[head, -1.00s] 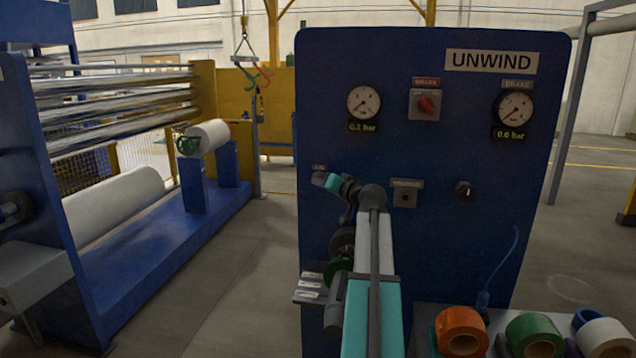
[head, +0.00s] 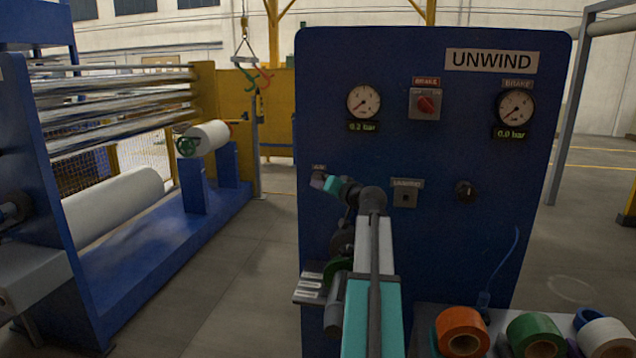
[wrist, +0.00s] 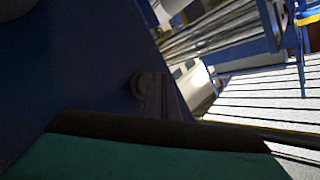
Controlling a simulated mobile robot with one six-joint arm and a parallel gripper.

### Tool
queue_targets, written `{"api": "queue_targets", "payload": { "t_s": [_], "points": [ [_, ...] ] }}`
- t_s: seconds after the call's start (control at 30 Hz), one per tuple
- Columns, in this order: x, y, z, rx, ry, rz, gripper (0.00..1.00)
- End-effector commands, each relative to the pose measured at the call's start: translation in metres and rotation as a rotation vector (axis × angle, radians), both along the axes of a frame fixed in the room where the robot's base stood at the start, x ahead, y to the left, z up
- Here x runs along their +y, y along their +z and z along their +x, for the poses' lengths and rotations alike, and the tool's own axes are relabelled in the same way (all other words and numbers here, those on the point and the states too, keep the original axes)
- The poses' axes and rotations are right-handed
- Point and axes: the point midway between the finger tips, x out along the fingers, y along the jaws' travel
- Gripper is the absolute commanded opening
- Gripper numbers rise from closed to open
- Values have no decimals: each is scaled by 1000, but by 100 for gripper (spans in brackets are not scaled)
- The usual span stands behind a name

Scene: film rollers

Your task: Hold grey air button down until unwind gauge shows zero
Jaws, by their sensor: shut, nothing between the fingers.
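The blue UNWIND panel (head: 430,110) stands in front of me. Its right gauge (head: 516,108), under a BRAKE label, reads 0.0 bar, with its needle low on the dial. The left gauge (head: 363,102) reads 0.2 bar. My gripper (head: 318,181) is shut and empty, its tip at the panel's left side just below a small label. It hides the spot below that label in the head view. In the wrist view, the dark fingers (wrist: 165,98) end beside a round greyish button (wrist: 137,85) on the panel; whether they touch it, I cannot tell.
A small square plate (head: 405,200) and a black knob (head: 465,191) are right of my arm. Tape rolls (head: 462,330) lie at the lower right. A roller machine (head: 150,235) stands left, with clear floor between.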

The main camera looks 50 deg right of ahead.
Motion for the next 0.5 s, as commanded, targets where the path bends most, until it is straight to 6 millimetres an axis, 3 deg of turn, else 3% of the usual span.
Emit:
{"api": "queue_targets", "payload": {
  "t_s": [0.5],
  "points": [
    [23, -1, -14, 0, 1, -1, 0]
  ]
}}
